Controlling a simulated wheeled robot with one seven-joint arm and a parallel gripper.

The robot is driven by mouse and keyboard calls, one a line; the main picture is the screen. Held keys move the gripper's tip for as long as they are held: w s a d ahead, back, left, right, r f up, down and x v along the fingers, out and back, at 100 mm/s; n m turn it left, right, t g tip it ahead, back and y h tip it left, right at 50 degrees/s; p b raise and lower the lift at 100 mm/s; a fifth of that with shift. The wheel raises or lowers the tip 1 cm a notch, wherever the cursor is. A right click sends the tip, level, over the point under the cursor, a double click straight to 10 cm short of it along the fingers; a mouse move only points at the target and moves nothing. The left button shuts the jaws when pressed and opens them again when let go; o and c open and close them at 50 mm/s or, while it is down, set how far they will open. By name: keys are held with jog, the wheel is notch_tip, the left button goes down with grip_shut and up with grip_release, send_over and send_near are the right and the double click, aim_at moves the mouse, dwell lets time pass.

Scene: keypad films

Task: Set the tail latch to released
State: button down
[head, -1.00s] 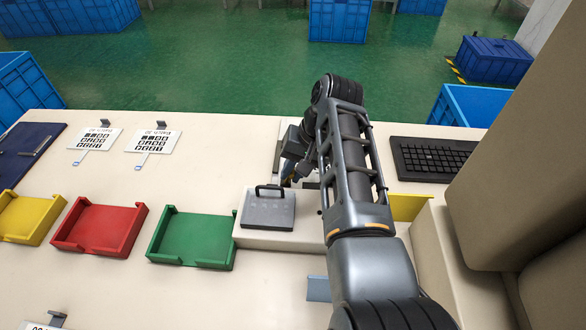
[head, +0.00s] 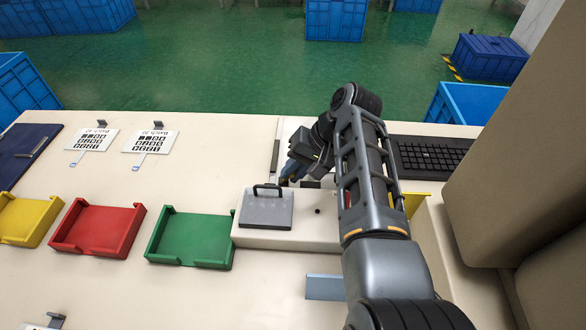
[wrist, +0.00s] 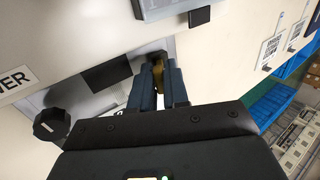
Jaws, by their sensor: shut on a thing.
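My gripper (head: 287,179) is at the rear of the cream housing, just behind the grey lidded plate. In the wrist view my gripper (wrist: 156,84) has its two blue-grey fingers closed around a small brass-coloured part (wrist: 157,72) with a dark top. This part appears to be the tail latch, but the fingers hide most of it. I cannot read its setting. The grey plate (head: 266,210) with a black handle lies flat on the housing. In the wrist view a black knob (wrist: 52,124) stands to the left, apart from the fingers.
Green (head: 190,238), red (head: 97,228) and yellow (head: 28,222) trays stand left of the housing. Two white code cards (head: 150,142) lie behind them. A black keyboard (head: 432,158) is at the right. A cream block (head: 520,170) stands close to my arm's right.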

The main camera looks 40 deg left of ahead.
jog(key=c, duration=1.2)
grip_release()
jog(key=shift+d, duration=0.1)
jog(key=v, duration=0.7)
jog(key=shift+w+d+r, duration=0.1)
jog(key=shift+d+r, duration=0.05)
jog(key=shift+r, duration=0.15)
